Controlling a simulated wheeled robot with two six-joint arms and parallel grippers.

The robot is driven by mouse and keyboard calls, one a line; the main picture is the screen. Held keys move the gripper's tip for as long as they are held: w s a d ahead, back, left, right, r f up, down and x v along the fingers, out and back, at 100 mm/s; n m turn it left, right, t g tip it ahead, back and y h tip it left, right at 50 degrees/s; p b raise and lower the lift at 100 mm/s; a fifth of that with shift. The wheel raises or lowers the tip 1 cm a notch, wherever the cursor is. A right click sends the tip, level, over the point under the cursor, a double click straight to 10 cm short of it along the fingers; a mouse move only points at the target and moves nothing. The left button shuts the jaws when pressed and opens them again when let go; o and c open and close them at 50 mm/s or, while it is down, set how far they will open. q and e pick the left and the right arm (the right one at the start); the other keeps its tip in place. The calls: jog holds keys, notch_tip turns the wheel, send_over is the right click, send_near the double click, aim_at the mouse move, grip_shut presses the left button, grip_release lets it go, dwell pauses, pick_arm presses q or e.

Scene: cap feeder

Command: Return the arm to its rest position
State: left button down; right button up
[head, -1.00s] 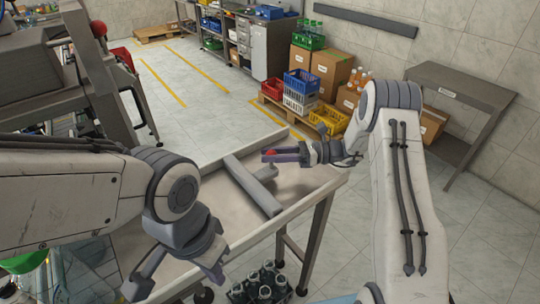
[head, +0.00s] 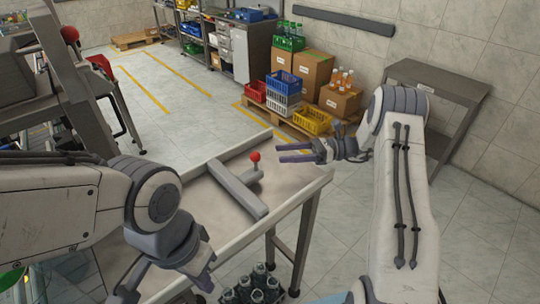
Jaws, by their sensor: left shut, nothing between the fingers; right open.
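My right gripper (head: 284,153) reaches in from the right above the far right part of the steel table (head: 300,196). Its dark fingers are open, with nothing between them. The gripper and the knob look apart. My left gripper (head: 165,282) hangs at the lower left over the near part of the table. It is shut and holds nothing; its fingertips are partly cut off by the picture edge.
Dark bottles in a crate (head: 256,286) stand low by the table's near side. Behind are cardboard boxes (head: 302,72), a yellow crate (head: 312,120) and a steel side table (head: 436,78). A machine (head: 60,80) fills the left. The floor between is clear.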

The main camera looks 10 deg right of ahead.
jog(key=shift+s+d, duration=0.1)
jog(key=shift+d, duration=0.8)
jog(key=shift+a, duration=0.1)
jog(key=s+a+r+n+g+h+p, duration=0.2)
jog(key=s+a+r+n+g+h, duration=0.3)
jog(key=a, duration=0.4)
jog(key=s+a+r+n+g+h+p, duration=0.25)
jog(key=s+a+r+n, duration=0.2)
jog(key=s+a, duration=0.4)
pick_arm(q)
notch_tip(320, 180, up, 8)
jog(key=p, duration=0.3)
pick_arm(e)
jog(key=s+r+n+t+h, duration=0.1)
jog(key=s+n+h, duration=0.3)
jog(key=s+n, duration=0.5)
jog(key=s+d+r+n+t+h, duration=0.1)
jog(key=s+n+t+h, duration=0.3)
jog(key=s+n, duration=0.5)
jog(key=shift+s+d+r+n+h, duration=0.15)
jog(key=shift+s+r+n+h, duration=0.05)
jog(key=shift+r+n+h, duration=0.4)
